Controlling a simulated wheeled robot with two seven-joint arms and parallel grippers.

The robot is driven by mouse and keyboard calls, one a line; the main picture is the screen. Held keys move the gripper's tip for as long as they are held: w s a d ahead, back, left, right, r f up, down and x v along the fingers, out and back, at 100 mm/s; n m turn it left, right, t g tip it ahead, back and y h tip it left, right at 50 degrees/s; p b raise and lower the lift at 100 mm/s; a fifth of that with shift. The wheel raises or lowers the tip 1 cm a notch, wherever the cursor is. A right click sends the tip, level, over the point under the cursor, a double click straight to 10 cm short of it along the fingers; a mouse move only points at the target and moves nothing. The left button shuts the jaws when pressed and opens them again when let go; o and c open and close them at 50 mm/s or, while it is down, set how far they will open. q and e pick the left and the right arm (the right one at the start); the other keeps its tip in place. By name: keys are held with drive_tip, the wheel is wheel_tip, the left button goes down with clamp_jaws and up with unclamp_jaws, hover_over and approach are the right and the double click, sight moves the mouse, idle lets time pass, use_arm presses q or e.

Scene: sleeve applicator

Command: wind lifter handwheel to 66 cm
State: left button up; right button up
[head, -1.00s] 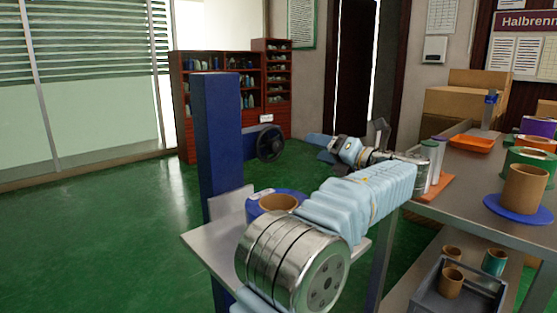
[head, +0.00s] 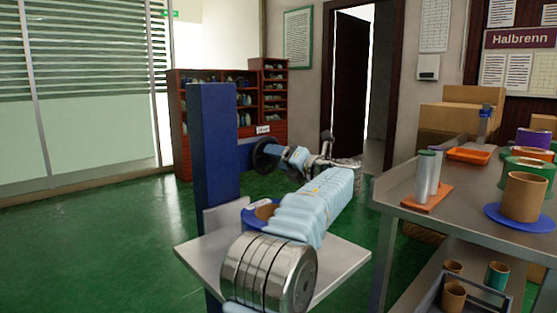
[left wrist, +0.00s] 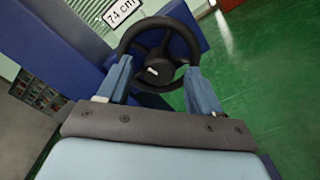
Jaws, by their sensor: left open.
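The black handwheel (head: 267,155) sits on the side of the blue lifter column (head: 213,145). In the left wrist view the handwheel (left wrist: 157,56) has spokes and a light mark at its hub. A white sign (left wrist: 121,12) above it reads 74 cm. My left gripper (head: 290,158) is beside the wheel in the head view. In the left wrist view my left gripper (left wrist: 158,84) is open, its two blue fingers apart at the near rim of the wheel; I cannot tell if they touch it. The lifter's grey platform (head: 340,258) is partly hidden behind my left arm. My right gripper is out of view.
A blue ring with a brown core (head: 265,211) lies on the platform. At right, a grey workbench (head: 445,212) holds an orange tray (head: 469,155), cylinders on an orange base (head: 427,196) and several rolls. A red shelf (head: 270,100) stands behind. Green floor (head: 90,240) is free at left.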

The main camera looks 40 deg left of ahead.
use_arm(q)
drive_tip(key=shift+a, duration=0.35)
drive_tip(key=c, duration=1.1)
drive_tip(key=shift+o, duration=0.2)
drive_tip(key=shift+n+p, duration=1.45)
drive_tip(key=shift+n, duration=1.95)
